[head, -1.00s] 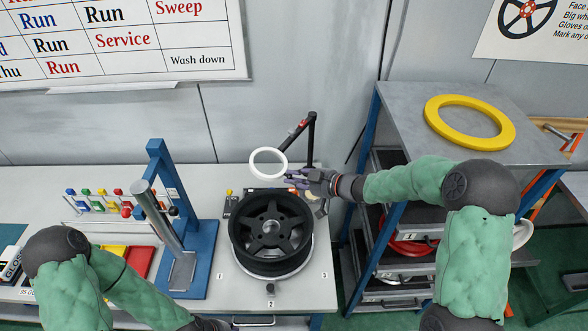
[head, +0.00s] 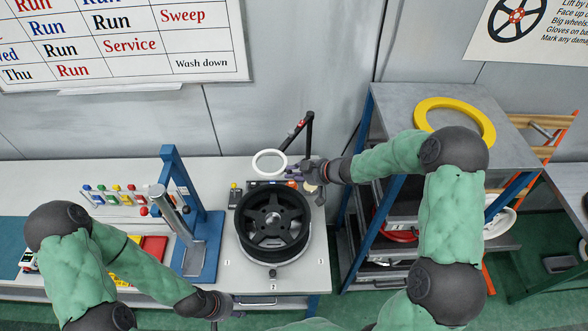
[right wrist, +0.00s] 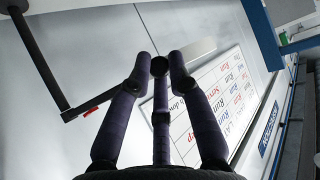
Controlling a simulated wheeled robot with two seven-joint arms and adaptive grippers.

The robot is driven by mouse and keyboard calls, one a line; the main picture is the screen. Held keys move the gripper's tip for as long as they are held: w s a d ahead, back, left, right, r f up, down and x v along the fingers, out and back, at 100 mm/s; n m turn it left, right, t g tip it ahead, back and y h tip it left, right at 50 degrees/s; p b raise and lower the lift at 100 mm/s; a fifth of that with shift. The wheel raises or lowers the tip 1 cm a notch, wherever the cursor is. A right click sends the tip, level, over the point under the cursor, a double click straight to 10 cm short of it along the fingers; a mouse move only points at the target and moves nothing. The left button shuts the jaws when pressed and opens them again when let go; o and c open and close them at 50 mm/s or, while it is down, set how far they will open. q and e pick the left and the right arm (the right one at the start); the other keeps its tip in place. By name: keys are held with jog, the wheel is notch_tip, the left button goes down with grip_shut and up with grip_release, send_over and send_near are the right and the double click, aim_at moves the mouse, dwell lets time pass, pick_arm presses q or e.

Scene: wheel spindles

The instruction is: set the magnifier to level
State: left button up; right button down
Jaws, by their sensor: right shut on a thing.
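The magnifier (head: 269,163) is a white ring on a jointed black arm (head: 309,130) with a red part, behind the wheel. Its ring shows as a wide oval; I cannot tell its exact tilt. My right gripper (head: 293,172) is shut at the ring's right edge, holding the magnifier. The right wrist view shows its purple fingers (right wrist: 161,70) close together and the black arm (right wrist: 45,70) to the left; the ring is hidden there. My left gripper (head: 226,306) is low at the bench's front edge, its fingers unclear.
A black wheel (head: 273,220) sits on a spindle in the middle of the bench. A blue press (head: 205,245) stands left of it, with colored-knob tools (head: 115,190) beyond. A shelf rack with a yellow ring (head: 455,105) stands at the right.

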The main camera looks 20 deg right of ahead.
jog(key=shift+r, duration=0.15)
dwell(0.3)
jog(key=c, duration=1.1)
grip_release()
jog(key=shift+c, duration=0.2)
jog(key=v, duration=1.2)
jog(key=shift+w, duration=0.1)
